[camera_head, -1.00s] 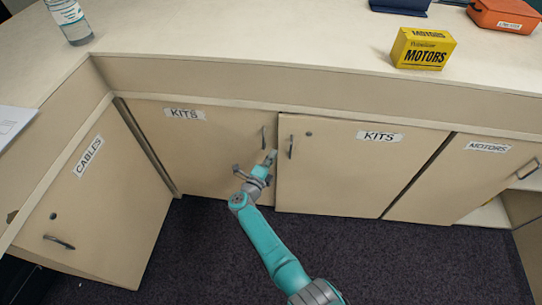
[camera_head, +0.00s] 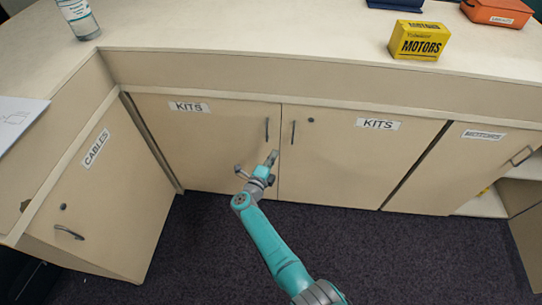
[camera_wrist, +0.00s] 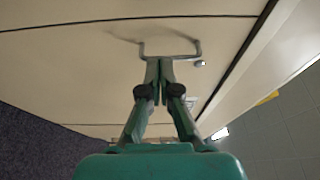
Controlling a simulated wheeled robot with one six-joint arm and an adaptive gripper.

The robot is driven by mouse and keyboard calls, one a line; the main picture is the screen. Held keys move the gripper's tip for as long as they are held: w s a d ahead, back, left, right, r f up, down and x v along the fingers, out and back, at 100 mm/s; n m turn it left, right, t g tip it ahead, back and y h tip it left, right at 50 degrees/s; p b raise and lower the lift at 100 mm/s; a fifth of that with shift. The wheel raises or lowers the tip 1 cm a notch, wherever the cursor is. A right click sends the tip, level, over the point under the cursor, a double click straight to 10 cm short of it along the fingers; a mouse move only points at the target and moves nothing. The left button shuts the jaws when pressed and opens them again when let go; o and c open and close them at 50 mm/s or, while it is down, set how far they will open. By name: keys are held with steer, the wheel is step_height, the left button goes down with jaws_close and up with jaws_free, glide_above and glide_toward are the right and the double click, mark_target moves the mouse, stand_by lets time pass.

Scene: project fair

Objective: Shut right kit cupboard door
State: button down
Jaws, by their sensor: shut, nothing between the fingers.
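The right kit cupboard door (camera_head: 345,165) is a beige panel labelled KITS, with a dark handle (camera_head: 293,132) near its left edge and a small round lock. It looks flush with the left KITS door (camera_head: 205,150), with only a thin seam between them. My gripper (camera_head: 271,158) is in front of the seam, below the handles. In the wrist view my fingers (camera_wrist: 160,68) are together and empty, close to the right door's handle (camera_wrist: 168,55). I cannot tell whether they touch the door.
The CABLES door (camera_head: 95,200) is at the left, and the MOTORS door (camera_head: 465,165) is at the right beside an open shelf (camera_head: 485,205). The countertop (camera_head: 250,50) above holds a bottle (camera_head: 78,18) and a yellow MOTORS box (camera_head: 420,40). The dark carpet in front is clear.

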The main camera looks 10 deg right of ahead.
steer(key=w+a, duration=0.1)
steer(key=a, duration=0.8)
steer(key=shift+a, duration=0.35)
